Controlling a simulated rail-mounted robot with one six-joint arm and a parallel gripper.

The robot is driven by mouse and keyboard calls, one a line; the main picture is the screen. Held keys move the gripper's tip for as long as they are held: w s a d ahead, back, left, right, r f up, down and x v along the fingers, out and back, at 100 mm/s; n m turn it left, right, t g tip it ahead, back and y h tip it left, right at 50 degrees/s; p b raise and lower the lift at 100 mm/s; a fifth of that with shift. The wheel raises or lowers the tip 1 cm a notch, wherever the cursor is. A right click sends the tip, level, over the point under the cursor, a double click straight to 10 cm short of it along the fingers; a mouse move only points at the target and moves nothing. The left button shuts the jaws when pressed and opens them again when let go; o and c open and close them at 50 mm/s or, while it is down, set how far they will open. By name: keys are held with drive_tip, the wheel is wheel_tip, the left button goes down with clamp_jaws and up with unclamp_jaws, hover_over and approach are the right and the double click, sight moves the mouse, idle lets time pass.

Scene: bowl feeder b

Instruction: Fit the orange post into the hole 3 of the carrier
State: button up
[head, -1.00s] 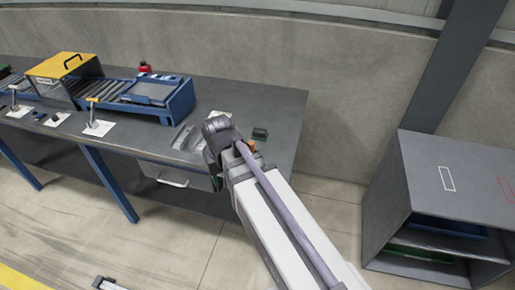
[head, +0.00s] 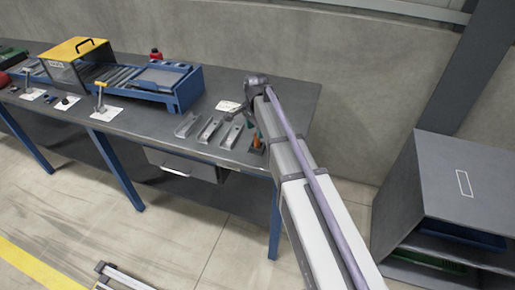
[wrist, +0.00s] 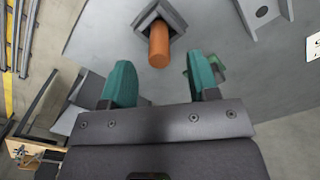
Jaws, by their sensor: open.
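The orange post (wrist: 158,46) stands in a dark square holder (wrist: 174,17) in the wrist view. In the head view the post (head: 257,141) shows small at the bench's front right, beside my arm. My gripper (wrist: 158,62) is open, its two teal fingers apart on either side of the post's near end; the frames do not show them touching it. In the head view one teal finger (head: 249,124) shows just above the post. I cannot tell for certain which part is the carrier, and hole 3 cannot be made out.
Several grey metal channel pieces (head: 209,130) lie left of the post on the bench (head: 137,127). A green block (wrist: 206,69) is close to the right finger. A blue tray unit (head: 180,90) and a yellow-topped box (head: 76,50) stand farther left. A grey shelf (head: 445,190) is at right.

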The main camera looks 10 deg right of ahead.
sight(257, 141)
wheel_tip(257, 141, down, 5)
drive_tip(key=b, duration=0.5)
drive_tip(key=shift+d+f, duration=0.1)
drive_tip(key=shift+f, duration=0.05)
drive_tip(key=shift+r, duration=0.2)
clamp_jaws()
